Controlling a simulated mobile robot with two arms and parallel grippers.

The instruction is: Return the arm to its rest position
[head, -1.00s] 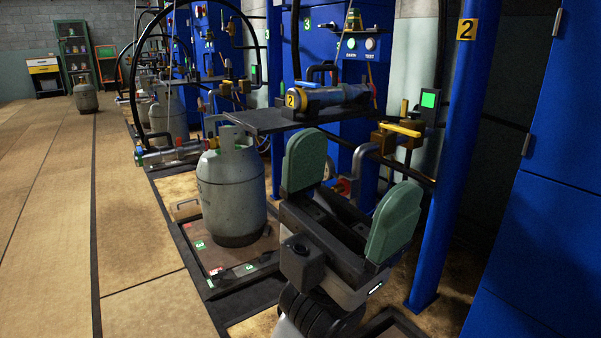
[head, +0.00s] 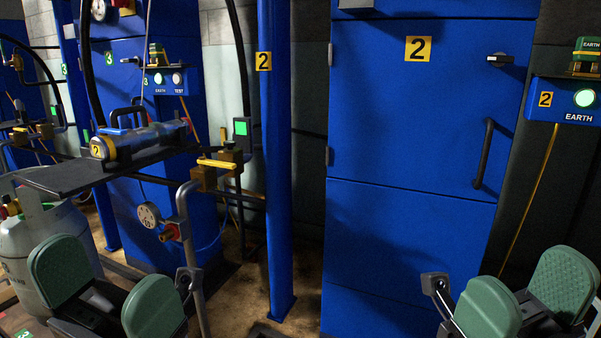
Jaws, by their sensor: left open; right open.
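My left gripper (head: 107,288) is at the lower left of the head view. Its two green pads stand well apart with nothing between them. It overlaps the lower part of a grey gas cylinder (head: 45,240) in the picture; I cannot tell the gap between them. My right gripper (head: 526,297) is at the lower right, in front of the blue cabinet marked 2 (head: 415,130). Its green pads are also apart and empty. Most of both arms is out of view.
A dark shelf (head: 85,178) carries a blue and grey coupling (head: 140,138) marked 2. An EARTH box (head: 567,101) is at the far right.

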